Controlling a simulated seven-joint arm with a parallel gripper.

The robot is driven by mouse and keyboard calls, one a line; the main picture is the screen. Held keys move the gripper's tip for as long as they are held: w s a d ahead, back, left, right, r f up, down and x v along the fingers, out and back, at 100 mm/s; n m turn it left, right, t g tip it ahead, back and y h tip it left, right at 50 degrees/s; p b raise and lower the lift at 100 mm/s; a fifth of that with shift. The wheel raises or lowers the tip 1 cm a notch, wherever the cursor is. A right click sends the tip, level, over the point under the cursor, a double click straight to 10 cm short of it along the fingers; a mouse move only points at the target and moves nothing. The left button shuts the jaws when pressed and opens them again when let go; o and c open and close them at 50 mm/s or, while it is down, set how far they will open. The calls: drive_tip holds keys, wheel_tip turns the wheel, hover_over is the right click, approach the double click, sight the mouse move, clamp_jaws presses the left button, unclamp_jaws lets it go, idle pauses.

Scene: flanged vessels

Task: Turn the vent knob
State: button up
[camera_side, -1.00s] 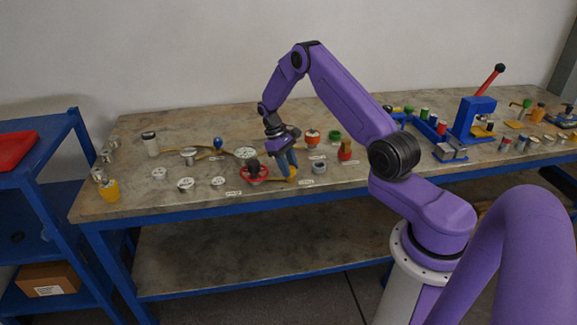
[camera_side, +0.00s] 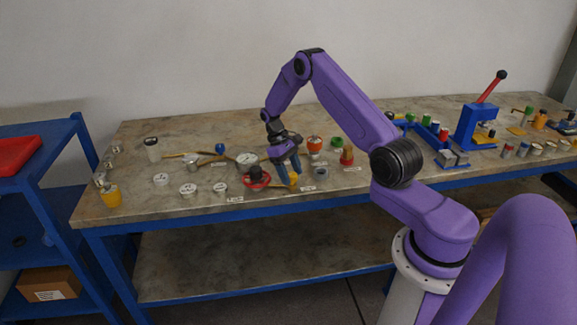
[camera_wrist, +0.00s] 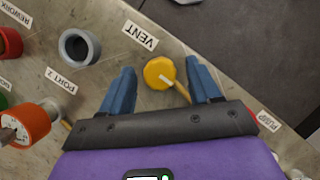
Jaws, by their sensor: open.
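The vent knob is a round yellow knob (camera_wrist: 157,72) with a pale pointer bar, beside the VENT label (camera_wrist: 140,36) in the wrist view. My gripper (camera_wrist: 161,68) is open, with one blue finger on each side of the knob and a gap to each. In the side view my gripper (camera_side: 289,172) points down over the front part of the bench, and the yellow knob (camera_side: 294,181) shows at its fingertips. I cannot tell whether the fingertips are level with the knob or above it.
A grey ring port (camera_wrist: 79,47) and an orange part (camera_wrist: 28,122) lie left of the knob in the wrist view. A red handwheel (camera_side: 256,179) stands close left of my gripper in the side view. The bench front edge (camera_side: 230,210) is near.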

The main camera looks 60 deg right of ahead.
drive_tip(key=v, duration=1.7)
drive_tip(key=shift+r, duration=0.25)
drive_tip(key=s+a+r+n+t+h, duration=0.1)
drive_tip(key=a+r+n, duration=0.25)
drive_tip(key=a, duration=0.95)
drive_tip(key=s+a+r+n+t, duration=0.2)
drive_tip(key=s+a+r+n, duration=0.15)
drive_tip(key=s+a, duration=0.7)
drive_tip(key=s+a+f+n+t+y, duration=0.1)
drive_tip(key=s+n, duration=0.4)
drive_tip(key=s, duration=2.1)
drive_tip(key=shift+a+f+n+t, duration=0.4)
drive_tip(key=shift+a+f, duration=0.15)
drive_tip(key=shift+a, duration=0.1)
